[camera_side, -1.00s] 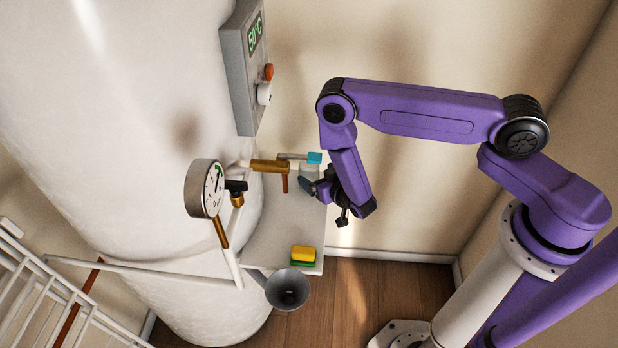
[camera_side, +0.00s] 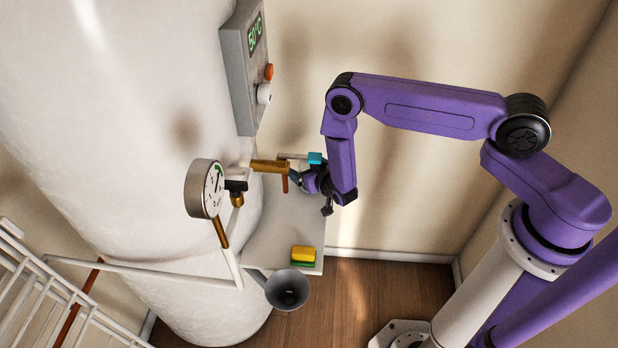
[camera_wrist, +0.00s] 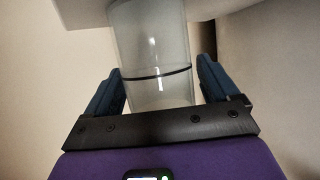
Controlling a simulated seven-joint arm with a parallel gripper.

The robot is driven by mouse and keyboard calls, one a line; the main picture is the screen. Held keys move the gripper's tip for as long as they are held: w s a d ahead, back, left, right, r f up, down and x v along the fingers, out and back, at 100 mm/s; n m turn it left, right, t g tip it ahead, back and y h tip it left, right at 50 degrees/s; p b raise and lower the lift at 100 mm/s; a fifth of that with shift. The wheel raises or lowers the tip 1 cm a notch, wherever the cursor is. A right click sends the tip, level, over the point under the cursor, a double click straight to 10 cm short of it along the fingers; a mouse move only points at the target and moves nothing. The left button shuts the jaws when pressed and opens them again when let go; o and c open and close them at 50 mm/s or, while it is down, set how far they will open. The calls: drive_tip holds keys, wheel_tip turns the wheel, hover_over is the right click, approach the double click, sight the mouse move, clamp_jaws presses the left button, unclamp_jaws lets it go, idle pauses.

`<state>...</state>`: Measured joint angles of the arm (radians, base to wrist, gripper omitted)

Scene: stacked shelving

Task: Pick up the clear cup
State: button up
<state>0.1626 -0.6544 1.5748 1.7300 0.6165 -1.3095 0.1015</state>
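The clear cup (camera_wrist: 150,50) shows in the wrist view, a see-through tube shape with a dark ring around it. My gripper (camera_wrist: 159,68) has its two blue fingers apart, one on either side of the cup's near part. A gap shows at the right finger; whether the left finger touches the cup I cannot tell. There the cup is mostly hidden behind my gripper.
The brass tap (camera_side: 268,166) and its pipe stand close to my gripper. A yellow and green sponge (camera_side: 303,254) lies near the shelf's front edge. A grey funnel (camera_side: 287,289) hangs below. A round gauge (camera_side: 204,188) and the large white tank (camera_side: 110,130) are on the left.

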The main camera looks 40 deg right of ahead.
drive_tip(key=c, duration=0.9)
drive_tip(key=shift+o, duration=0.2)
drive_tip(key=shift+r, duration=0.1)
